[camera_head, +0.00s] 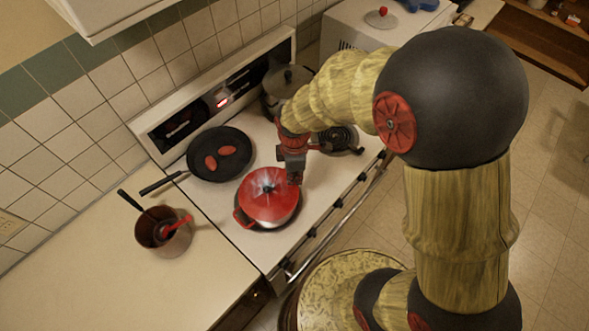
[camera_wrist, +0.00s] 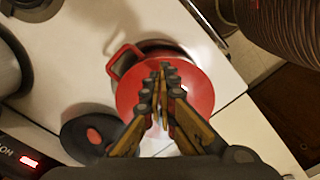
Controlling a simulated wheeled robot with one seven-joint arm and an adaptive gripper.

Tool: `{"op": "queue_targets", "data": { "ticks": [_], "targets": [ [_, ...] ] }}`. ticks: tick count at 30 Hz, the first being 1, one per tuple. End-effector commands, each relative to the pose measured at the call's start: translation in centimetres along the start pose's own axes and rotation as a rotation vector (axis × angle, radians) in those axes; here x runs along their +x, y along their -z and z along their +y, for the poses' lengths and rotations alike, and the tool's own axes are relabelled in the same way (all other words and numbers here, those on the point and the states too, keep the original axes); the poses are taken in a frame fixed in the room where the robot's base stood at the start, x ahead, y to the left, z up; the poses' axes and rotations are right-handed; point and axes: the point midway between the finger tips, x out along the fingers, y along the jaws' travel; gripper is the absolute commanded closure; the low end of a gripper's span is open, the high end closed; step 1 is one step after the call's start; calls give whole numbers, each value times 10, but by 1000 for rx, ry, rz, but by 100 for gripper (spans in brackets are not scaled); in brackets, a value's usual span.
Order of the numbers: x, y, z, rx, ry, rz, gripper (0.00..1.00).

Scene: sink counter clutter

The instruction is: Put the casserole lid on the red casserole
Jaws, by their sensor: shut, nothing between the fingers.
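The red casserole (camera_head: 285,218) stands on the front of the stove, with a red loop handle at its left. A red lid (camera_head: 253,188) with a dark knob appears to rest on it, roughly level; I cannot tell whether it is fully seated. In the wrist view the red lid (camera_wrist: 195,95) fills the middle, and a red handle (camera_wrist: 113,62) sticks out beyond it. My gripper (camera_head: 295,180) is shut and empty, over the lid's right side. Its closed fingertips (camera_wrist: 165,70) hide part of the lid in the wrist view, and contact is unclear.
A dark frying pan (camera_head: 222,168) with red pieces is behind left. A steel pot (camera_head: 285,82) stands at the back. A brown saucepan (camera_head: 155,236) with utensils is on the left counter. A lid with a red knob (camera_head: 381,18) lies on a white appliance.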

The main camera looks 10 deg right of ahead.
Motion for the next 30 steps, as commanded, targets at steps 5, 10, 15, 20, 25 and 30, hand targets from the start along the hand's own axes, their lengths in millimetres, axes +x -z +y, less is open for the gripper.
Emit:
{"op": "queue_targets", "data": {
  "ticks": [5,10,15,20,25,30],
  "targets": [
    [35,0,-1,0,4,-1,100],
    [30,27,0,-4,-1,0,100],
    [30,38,0,-1,-1,0,100],
    [30,41,0,0,-1,0,100],
    [30,40,0,0,-1,0,100],
    [31,49,0,-1,-1,0,100]
  ]
}}
